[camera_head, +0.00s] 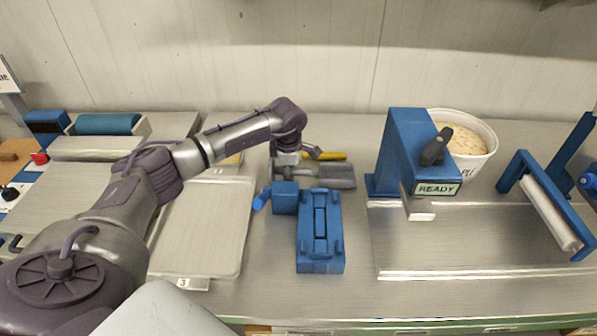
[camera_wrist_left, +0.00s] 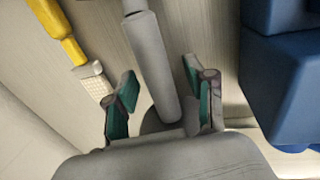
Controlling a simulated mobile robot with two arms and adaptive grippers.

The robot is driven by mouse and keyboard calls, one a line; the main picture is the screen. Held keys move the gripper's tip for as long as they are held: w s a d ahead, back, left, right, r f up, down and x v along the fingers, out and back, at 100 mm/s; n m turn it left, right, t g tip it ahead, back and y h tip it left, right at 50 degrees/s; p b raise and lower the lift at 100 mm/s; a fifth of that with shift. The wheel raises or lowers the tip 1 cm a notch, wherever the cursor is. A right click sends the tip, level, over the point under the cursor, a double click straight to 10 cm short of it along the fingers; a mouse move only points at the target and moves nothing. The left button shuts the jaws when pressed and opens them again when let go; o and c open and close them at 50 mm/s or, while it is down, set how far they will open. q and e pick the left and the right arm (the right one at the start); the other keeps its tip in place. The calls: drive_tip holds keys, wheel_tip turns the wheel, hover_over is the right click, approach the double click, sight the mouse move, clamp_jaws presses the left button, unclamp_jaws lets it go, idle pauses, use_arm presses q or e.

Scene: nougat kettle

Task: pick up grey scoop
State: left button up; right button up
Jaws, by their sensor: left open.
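The grey scoop (camera_head: 337,176) lies on the metal table behind the blue fixture in the head view. In the left wrist view its grey handle (camera_wrist_left: 152,70) runs between the two fingers of my left gripper (camera_wrist_left: 160,78). The fingers are apart, one on each side of the handle, with visible gaps. In the head view my left gripper (camera_head: 285,165) is over the left end of the scoop and hides part of it. My right gripper is not in view.
A yellow-handled tool (camera_head: 328,156) lies just behind the scoop; its yellow handle (camera_wrist_left: 57,27) also shows in the left wrist view. A blue fixture (camera_head: 320,245) stands in front. A blue machine marked READY (camera_head: 408,145) and a white tub (camera_head: 484,164) stand right.

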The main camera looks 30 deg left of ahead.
use_arm(q)
drive_tip(key=shift+c, duration=1.2)
clamp_jaws()
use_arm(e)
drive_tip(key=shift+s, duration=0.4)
use_arm(q)
drive_tip(key=shift+r, duration=0.15)
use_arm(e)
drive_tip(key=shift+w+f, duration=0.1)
use_arm(q)
drive_tip(key=shift+r, duration=0.3)
wheel_tip(320, 180, up, 9)
drive_tip(key=shift+f+b, duration=0.1)
drive_tip(key=shift+b, duration=0.95)
wheel_tip(320, 180, up, 6)
drive_tip(key=p, duration=0.3)
drive_tip(key=shift+f+p, duration=0.25)
drive_tip(key=shift+p, duration=0.05)
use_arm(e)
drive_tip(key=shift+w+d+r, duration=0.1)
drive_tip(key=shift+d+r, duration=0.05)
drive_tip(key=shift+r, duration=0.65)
